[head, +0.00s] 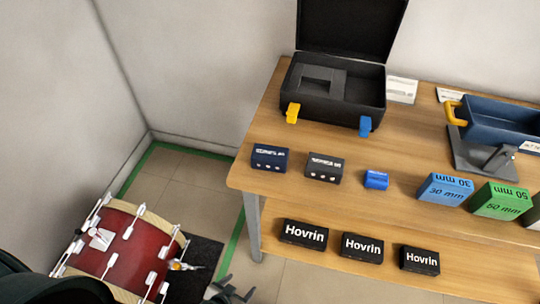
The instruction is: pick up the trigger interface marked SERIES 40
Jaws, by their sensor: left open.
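Two small boxes with white top lettering and knobs stand near the table's left front: a navy box (269,158) and, to its right, a dark grey box (324,168). Their lettering is too small to read, so I cannot tell which one is marked SERIES 40. My left gripper (235,291) is at the bottom edge of the head view, partly cut off. It is open, with nothing seen between its fingers, low and in front of the table, well apart from both boxes. My right gripper is not in view.
The wooden table (251,184) holds an open black case (333,109), a small blue block (376,180), blue (446,189) and green (501,200) boxes and a blue tray (497,119). Black Hovrin boxes (304,233) sit on a lower shelf.

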